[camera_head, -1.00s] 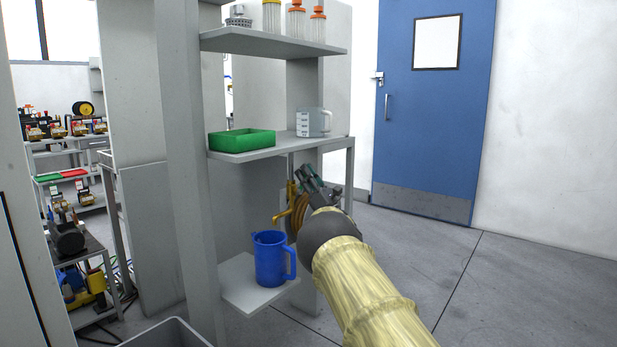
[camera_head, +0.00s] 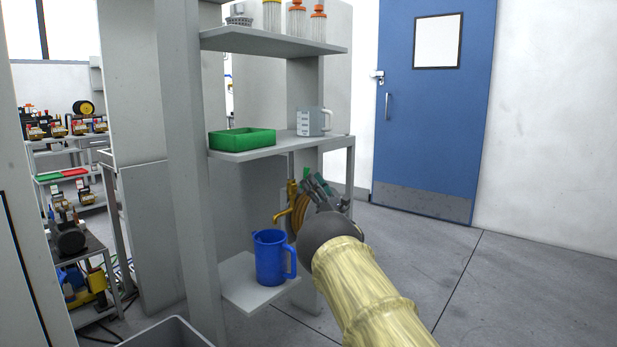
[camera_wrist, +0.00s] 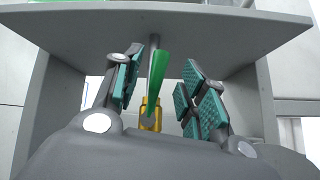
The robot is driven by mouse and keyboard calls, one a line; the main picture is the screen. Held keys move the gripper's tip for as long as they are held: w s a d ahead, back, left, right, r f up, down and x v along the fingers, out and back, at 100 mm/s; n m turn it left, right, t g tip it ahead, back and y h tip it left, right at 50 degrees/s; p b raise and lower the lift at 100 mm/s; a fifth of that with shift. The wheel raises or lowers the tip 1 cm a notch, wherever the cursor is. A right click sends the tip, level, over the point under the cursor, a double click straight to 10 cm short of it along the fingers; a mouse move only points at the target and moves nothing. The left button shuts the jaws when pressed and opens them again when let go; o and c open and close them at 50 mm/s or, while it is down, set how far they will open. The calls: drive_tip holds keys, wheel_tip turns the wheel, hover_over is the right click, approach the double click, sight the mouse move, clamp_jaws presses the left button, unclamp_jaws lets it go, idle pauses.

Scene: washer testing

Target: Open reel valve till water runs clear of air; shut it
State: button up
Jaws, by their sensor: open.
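The yellow valve (camera_head: 291,193) with its downturned spout stands under the middle shelf in the head view. In the wrist view its yellow body (camera_wrist: 150,115) shows low between my fingers, and a green lever (camera_wrist: 160,75) rises in the gap. My gripper (camera_wrist: 157,85) is open, with teal pads on both sides of the lever. No contact with the lever is clear. In the head view my gripper (camera_head: 318,188) is just right of the valve. A brown coiled hose (camera_head: 301,213) is partly hidden behind my wrist. I see no water at the spout.
A blue jug (camera_head: 269,260) stands on the low shelf (camera_head: 245,285), below the spout. A green tray (camera_head: 242,139) and a grey jug (camera_head: 312,121) are on the middle shelf (camera_head: 285,146) above. Open floor lies to the right, toward the blue door (camera_head: 430,110).

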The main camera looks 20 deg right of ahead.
drive_tip(key=v, duration=0.8)
drive_tip(key=shift+w+a, duration=0.1)
idle(7.1)
